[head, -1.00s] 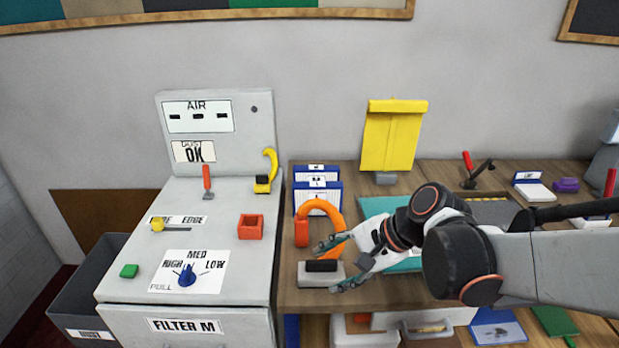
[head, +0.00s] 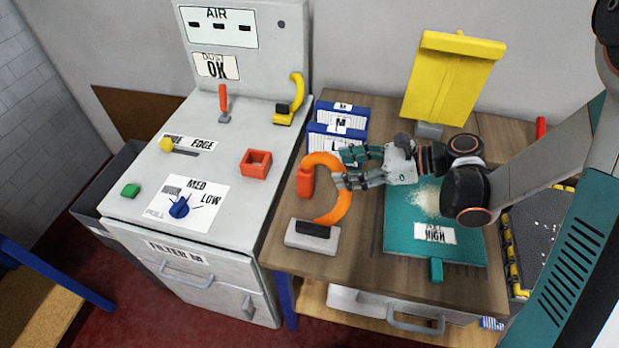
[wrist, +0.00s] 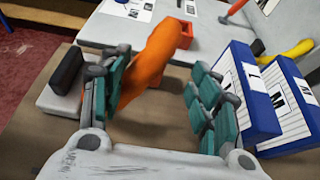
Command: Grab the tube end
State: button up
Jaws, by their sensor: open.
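The orange tube (head: 341,205) arches up from the worktop on the left part of the wooden bench. Its thicker orange-red end (head: 305,182) is on the left side of the arch. My gripper (head: 347,169) is open at the right side of the arch, fingers pointing left toward that end. In the wrist view the tube (wrist: 150,70) shows between the open fingers (wrist: 155,95), nearer the left finger, and nothing is clamped. Part of the arch is hidden behind the fingers in the head view.
A grey block with a black top (head: 312,236) stands just in front of the tube. Blue-and-white binders (head: 337,140) stand close behind it. The grey machine (head: 235,185) is to the left, with an orange-red square holder (head: 256,162). A teal mat (head: 400,245) lies right.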

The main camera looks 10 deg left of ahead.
aim_at(314, 171)
jog(key=b+x, duration=0.1)
jog(key=x, duration=0.3)
jog(key=shift+a+f, duration=0.25)
jog(key=shift+a, duration=0.05)
jog(key=b+x, duration=0.2)
jog(key=x, duration=0.3)
jog(key=shift+s+a, duration=0.15)
jog(key=shift+a+f, duration=0.2)
jog(key=shift+a, duration=0.3)
jog(key=c, duration=1.2)
